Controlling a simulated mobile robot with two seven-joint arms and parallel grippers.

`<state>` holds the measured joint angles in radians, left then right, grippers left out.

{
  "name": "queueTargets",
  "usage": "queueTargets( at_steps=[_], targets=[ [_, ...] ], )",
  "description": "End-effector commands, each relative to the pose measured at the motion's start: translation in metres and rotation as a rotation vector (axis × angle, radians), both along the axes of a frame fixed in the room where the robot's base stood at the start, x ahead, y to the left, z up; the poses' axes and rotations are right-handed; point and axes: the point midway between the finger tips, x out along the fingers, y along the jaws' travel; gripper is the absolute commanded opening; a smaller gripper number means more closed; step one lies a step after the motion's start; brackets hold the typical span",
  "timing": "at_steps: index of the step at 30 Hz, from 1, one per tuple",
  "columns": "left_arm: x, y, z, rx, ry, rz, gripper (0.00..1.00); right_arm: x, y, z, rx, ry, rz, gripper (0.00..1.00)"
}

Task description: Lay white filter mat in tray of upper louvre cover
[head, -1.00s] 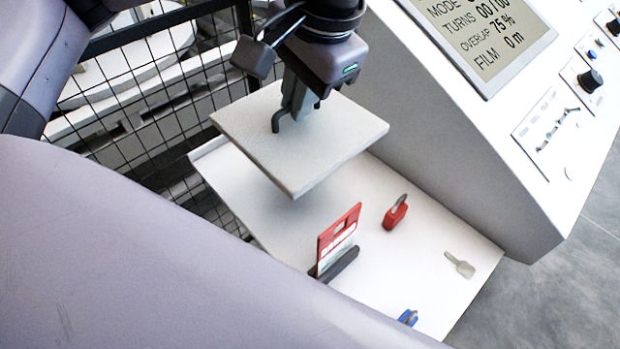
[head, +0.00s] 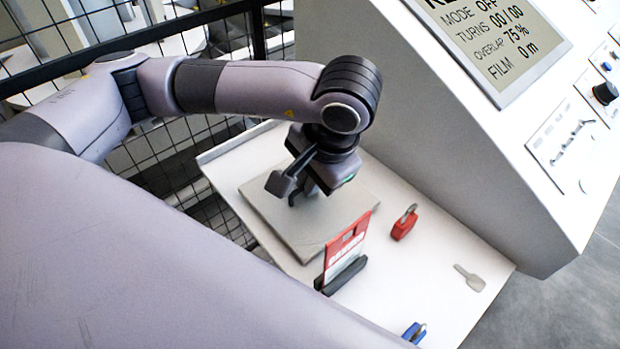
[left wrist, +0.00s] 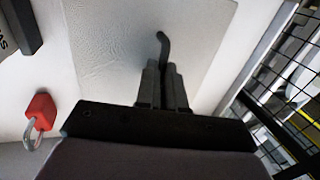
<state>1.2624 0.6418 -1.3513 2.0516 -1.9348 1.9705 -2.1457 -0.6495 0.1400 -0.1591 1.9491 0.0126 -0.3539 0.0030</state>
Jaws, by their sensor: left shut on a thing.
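A pale square mat (head: 335,217), which looks like the filter mat, lies level on or just above the white shelf (head: 440,250); I cannot tell whether it touches. My left gripper (head: 303,192) is over its middle. In the left wrist view the mat (left wrist: 105,50) fills much of the picture, with a fine-grained surface. There my left gripper (left wrist: 163,75) is shut on a thin dark curved tab (left wrist: 162,43) that stands out in front of the mat. The tab's base is hidden. I cannot make out a louvre cover or its tray. My right gripper is not in view.
A red and white card (head: 347,243) in a black holder (head: 342,276) stands close to the mat's near corner. A red padlock (head: 404,224), a grey tag (head: 469,277) and a blue item (head: 414,332) lie on the shelf. A console (head: 450,125) rises behind; a mesh fence (head: 205,150) is left.

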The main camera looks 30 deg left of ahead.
Motion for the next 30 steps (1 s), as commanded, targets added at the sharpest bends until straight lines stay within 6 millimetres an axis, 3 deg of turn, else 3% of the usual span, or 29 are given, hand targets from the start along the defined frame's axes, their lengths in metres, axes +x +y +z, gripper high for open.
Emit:
queueTargets(
  at_steps=[14, 15, 17, 30],
  targets=[
    [0.0003, 0.0003, -0.0100, 0.000, -0.002, 0.000, 0.00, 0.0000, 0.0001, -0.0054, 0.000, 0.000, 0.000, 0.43],
    [0.0002, 0.0003, -0.0091, 0.000, -0.002, 0.000, 0.15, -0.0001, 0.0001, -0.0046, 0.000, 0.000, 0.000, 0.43],
    [0.0002, 0.0003, -0.0085, 0.001, -0.002, 0.001, 0.34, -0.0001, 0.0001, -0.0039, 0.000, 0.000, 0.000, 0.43],
    [-0.0001, 0.0003, -0.0024, 0.000, 0.000, 0.000, 0.34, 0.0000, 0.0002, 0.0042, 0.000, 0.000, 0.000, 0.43]
  ],
)
